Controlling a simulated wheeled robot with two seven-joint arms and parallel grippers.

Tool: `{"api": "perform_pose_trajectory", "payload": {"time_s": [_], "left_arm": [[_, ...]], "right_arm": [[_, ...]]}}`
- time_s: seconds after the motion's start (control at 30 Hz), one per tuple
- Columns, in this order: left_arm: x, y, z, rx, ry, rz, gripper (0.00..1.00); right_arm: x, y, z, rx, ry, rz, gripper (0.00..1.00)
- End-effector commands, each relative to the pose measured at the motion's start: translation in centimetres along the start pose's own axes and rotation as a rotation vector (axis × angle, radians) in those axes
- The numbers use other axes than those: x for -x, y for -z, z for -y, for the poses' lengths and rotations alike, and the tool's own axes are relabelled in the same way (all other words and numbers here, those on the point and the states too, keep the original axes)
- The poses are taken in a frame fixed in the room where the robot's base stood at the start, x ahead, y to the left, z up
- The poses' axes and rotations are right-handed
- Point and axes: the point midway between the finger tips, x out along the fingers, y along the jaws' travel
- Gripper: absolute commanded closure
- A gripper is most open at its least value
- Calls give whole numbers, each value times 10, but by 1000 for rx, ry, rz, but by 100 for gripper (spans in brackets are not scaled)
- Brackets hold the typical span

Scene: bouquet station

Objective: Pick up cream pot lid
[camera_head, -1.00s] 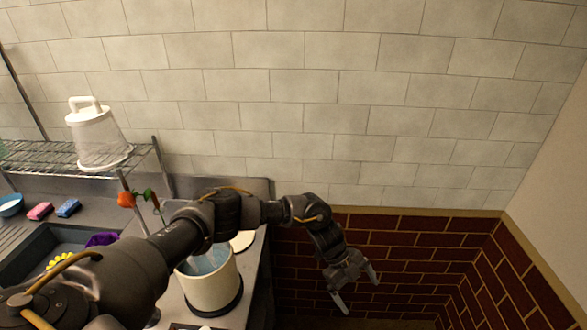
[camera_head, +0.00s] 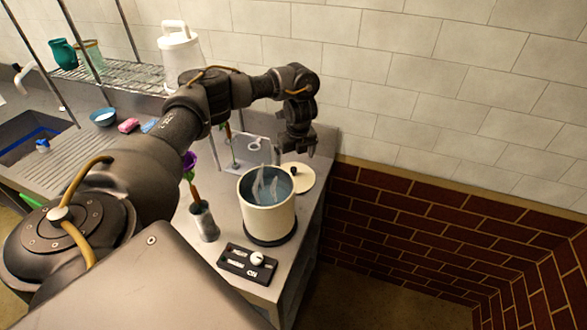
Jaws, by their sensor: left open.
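The cream pot lid (camera_head: 303,182) is a round cream disc with a small dark knob. It lies on the grey counter just behind and right of the cream pot (camera_head: 268,218). The pot stands open on a dark round base, with bluish contents and pale shapes showing inside. My left gripper (camera_head: 297,150) points down just above the lid in the picture, open and empty. I cannot tell its exact height over the knob. My right gripper is out of view.
A vase (camera_head: 205,224) with a purple flower stands left of the pot. A dark control panel (camera_head: 247,262) with a white knob is in front. A white lidded container (camera_head: 180,52) stands on the wire rack. The counter's right edge is close to the lid.

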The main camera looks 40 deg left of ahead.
Motion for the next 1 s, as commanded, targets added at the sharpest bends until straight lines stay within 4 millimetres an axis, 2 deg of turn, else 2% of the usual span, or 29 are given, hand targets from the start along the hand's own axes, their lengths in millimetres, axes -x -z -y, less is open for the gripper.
{"api": "perform_pose_trajectory", "payload": {"time_s": [0.03,0.1,0.37,0.57,0.7,1.0], "left_arm": [[-10,2,0,2,-1,-3,2],[-16,1,0,1,0,-2,2],[-23,1,1,0,1,-2,2],[-53,2,-1,3,-2,-4,2],[-65,1,0,1,-2,-3,2],[-71,1,1,-1,1,-2,2]], "right_arm": [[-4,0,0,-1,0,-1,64],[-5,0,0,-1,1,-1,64],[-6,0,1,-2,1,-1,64],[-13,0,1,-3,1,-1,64],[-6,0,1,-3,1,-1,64],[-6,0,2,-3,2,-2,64]]}}
